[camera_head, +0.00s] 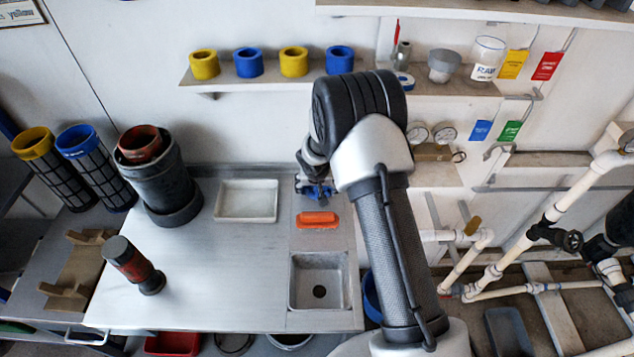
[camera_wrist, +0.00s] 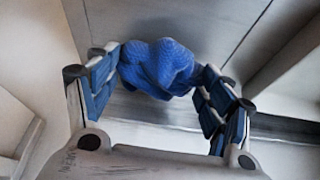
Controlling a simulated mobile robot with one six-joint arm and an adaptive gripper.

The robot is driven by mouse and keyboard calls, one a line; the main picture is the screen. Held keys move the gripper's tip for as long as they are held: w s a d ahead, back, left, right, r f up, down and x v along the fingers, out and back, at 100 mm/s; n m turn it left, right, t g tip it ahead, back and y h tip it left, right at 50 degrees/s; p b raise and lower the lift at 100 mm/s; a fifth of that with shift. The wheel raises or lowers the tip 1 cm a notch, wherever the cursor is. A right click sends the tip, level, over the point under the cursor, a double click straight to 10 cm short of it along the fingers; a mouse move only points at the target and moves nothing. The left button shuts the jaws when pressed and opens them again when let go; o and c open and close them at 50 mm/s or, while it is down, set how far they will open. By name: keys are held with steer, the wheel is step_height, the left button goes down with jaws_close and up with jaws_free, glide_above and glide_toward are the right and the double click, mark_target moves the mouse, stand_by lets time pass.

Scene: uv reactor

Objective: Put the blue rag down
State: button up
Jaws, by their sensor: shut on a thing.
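The blue rag (camera_wrist: 160,68) is a crumpled bundle between the blue-padded fingers of my gripper (camera_wrist: 165,90) in the wrist view. The fingers touch it on both sides. In the head view my gripper (camera_head: 316,190) is over the back part of the counter (camera_head: 270,290), just behind an orange block (camera_head: 318,220). Only a small bit of blue shows there, and my arm hides part of that area. I cannot tell whether the rag touches the surface below it.
A steel sink (camera_head: 296,283) lies in front of the orange block. A white tray (camera_head: 247,201) is to the left. A dark cylindrical housing (camera_head: 165,185) and a red-and-black cylinder (camera_head: 128,262) stand farther left. The counter's front middle is clear. Shelves (camera_head: 270,80) hang above.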

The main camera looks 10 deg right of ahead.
steer(key=shift+f, duration=0.7)
steer(key=o, duration=1)
steer(key=s+d+f+p+v, duration=0.1)
steer(key=s+d+p+v, duration=0.15)
steer(key=v, duration=1.55)
steer(key=s+d+f+p+v, duration=0.1)
steer(key=s+d+v, duration=0.2)
steer(key=v, duration=1.6)
steer(key=s+r+n, duration=0.1)
steer(key=s+r, duration=0.1)
steer(key=s, duration=0.5)
steer(key=s+a+r, duration=0.1)
steer(key=s+r, duration=0.1)
steer(key=s, duration=0.4)
steer(key=s+a+r+n+y, duration=0.1)
steer(key=s, duration=0.6)
steer(key=shift+s+r+n, duration=0.3)
steer(key=shift+r, duration=0.1)
